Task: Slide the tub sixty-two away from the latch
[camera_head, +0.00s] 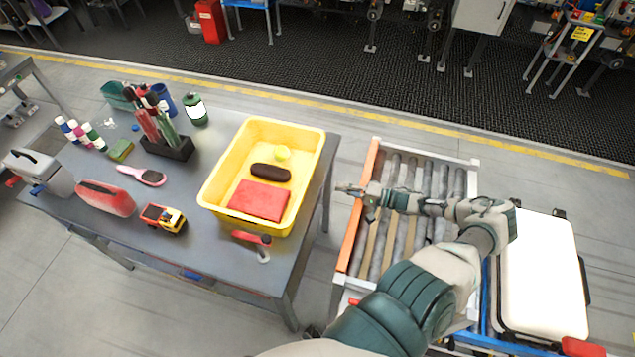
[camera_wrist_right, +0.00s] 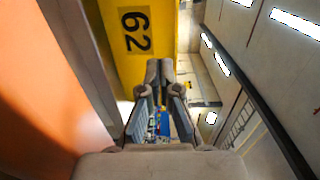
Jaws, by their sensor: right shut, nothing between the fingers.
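A yellow tub (camera_head: 240,165) stands on the grey table near its right edge. The number 62 shows on the tub's yellow wall (camera_wrist_right: 160,71) in the right wrist view. A red-handled metal piece (camera_head: 252,238), perhaps the latch, is at the table's front edge by the tub. My right gripper (camera_head: 350,190) is shut and empty, to the right of the tub over the roller conveyor's left side. Its fingertips (camera_wrist_right: 160,68) point at the tub wall; contact cannot be told. My left gripper is not in view.
The roller conveyor (camera_head: 410,229) with an orange side rail (camera_head: 357,215) stands right of the table, across a gap. A toy truck (camera_head: 163,218), red brush-like thing (camera_head: 105,198), pink hairbrush (camera_head: 142,175), tool holder (camera_head: 167,148) and several bottles occupy the table's left part.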

